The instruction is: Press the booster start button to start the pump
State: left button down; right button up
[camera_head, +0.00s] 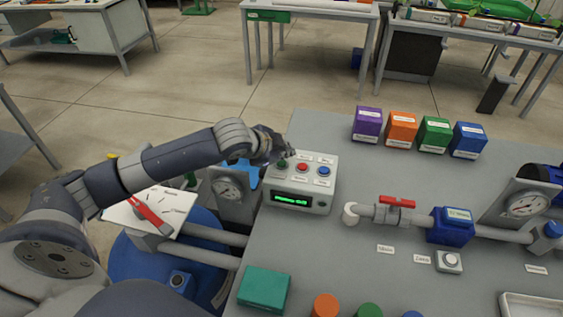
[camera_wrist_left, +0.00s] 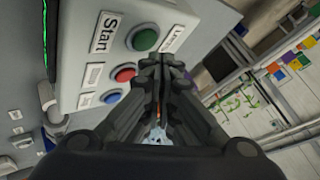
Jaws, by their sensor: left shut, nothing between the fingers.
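The grey control box (camera_head: 298,190) stands on the grey bench with a lit green display on its front. Its top has a green button (camera_head: 282,164), a red button (camera_head: 303,167) and a blue button (camera_head: 324,170). In the left wrist view, the green button (camera_wrist_left: 146,40) is beside a "Start" label (camera_wrist_left: 104,33). The red button (camera_wrist_left: 125,74) and blue button (camera_wrist_left: 112,97) are below it. My left gripper (camera_head: 287,151) is shut and empty, with its tips close to the green button; I cannot tell whether they touch. My right gripper is not in view.
A pipe with a red-handled valve (camera_head: 397,201) and a blue fitting (camera_head: 450,226) runs right of the box. A gauge (camera_head: 228,188) stands left of it. Several coloured boxes (camera_head: 401,130) line the back edge. A teal block (camera_head: 263,290) lies in front.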

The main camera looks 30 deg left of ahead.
aim_at(283, 164)
pick_arm(q)
jog(key=shift+f, duration=0.35)
jog(key=shift+f, duration=0.5)
dwell(0.8)
jog(key=shift+r+p, duration=0.1)
jog(key=shift+p, duration=0.25)
jog(key=shift+r+p, duration=0.75)
jog(key=shift+p, duration=0.25)
notch_tip(283, 164, up, 5)
jog(key=p, duration=0.5)
jog(key=shift+p, duration=0.4)
